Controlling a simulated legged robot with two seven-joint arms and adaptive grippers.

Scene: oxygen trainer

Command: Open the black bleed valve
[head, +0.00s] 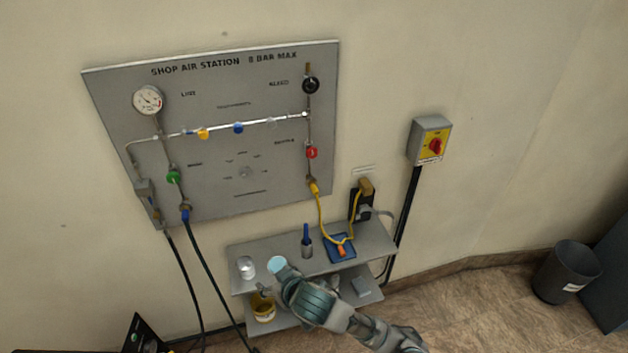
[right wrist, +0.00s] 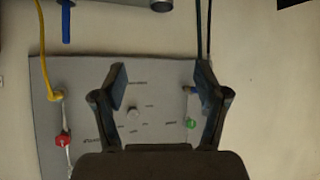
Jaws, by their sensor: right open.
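The black bleed valve (head: 310,85) is a round black knob at the upper right of the grey shop air panel (head: 215,95) in the head view. Its label is next to it on the left. It does not show in the right wrist view. My right gripper (right wrist: 162,85) is open and empty, its two dark fingers spread in front of the panel, which appears upside down there. In the head view my right arm reaches up from the bottom to the shelf, well below the black valve; its fingers are mostly hidden. My left gripper is not in view.
The panel carries a red valve (head: 312,152), a green valve (head: 173,176), a gauge (head: 149,99) and a pipe with coloured fittings. A shelf (head: 375,240) below holds a blue-topped bottle (head: 306,240). A yellow hose (head: 322,215) hangs at right. Black hoses hang at left.

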